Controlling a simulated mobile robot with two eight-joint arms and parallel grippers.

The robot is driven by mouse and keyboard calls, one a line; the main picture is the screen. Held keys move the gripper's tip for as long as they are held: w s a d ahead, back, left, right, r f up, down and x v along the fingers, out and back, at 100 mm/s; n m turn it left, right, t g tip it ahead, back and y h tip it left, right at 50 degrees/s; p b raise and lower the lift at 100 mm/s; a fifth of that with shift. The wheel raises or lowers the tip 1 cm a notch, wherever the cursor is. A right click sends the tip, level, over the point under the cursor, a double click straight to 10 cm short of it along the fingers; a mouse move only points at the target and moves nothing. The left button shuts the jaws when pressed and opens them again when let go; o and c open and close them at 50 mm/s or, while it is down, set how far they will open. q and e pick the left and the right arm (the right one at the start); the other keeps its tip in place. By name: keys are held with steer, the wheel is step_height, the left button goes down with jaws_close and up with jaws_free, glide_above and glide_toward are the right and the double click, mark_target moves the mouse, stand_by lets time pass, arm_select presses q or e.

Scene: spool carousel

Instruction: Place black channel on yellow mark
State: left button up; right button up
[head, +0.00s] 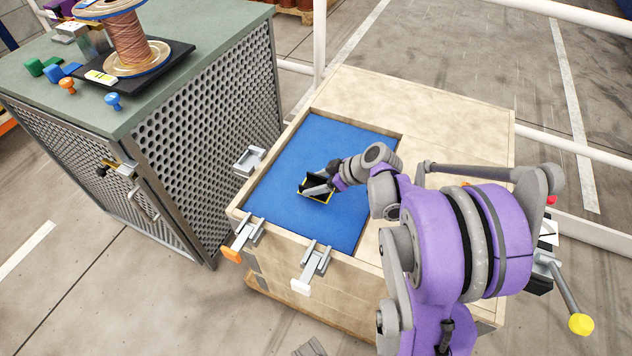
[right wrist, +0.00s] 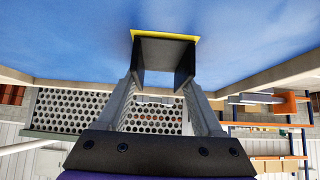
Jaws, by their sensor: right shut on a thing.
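The black channel (head: 319,184) is a small, dark U-shaped piece over the blue surface of the wooden crate. My right gripper (head: 327,186) is shut on it. In the right wrist view the channel (right wrist: 166,62) sits between my fingers, with its open side facing the camera. The yellow mark (head: 327,202) shows as a thin edge around the channel. In the right wrist view the yellow mark (right wrist: 165,37) shows along the channel's far end, mostly covered by it. I cannot tell whether the channel touches the blue surface. My left gripper is not in view.
The wooden crate (head: 455,115) has a blue inset (head: 290,205), free around the channel. Latches (head: 315,262) line its front edge. A perforated cabinet (head: 210,130) with a green top carries a copper spool (head: 130,40) and coloured knobs. White rails (head: 319,40) run behind.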

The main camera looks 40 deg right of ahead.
steer(key=o, duration=1.4)
steer(key=shift+c, duration=0.2)
steer(key=shift+r, duration=0.25)
steer(key=p+v, duration=0.2)
steer(key=v, duration=1)
steer(key=shift+p, duration=0.35)
steer(key=shift+f, duration=0.15)
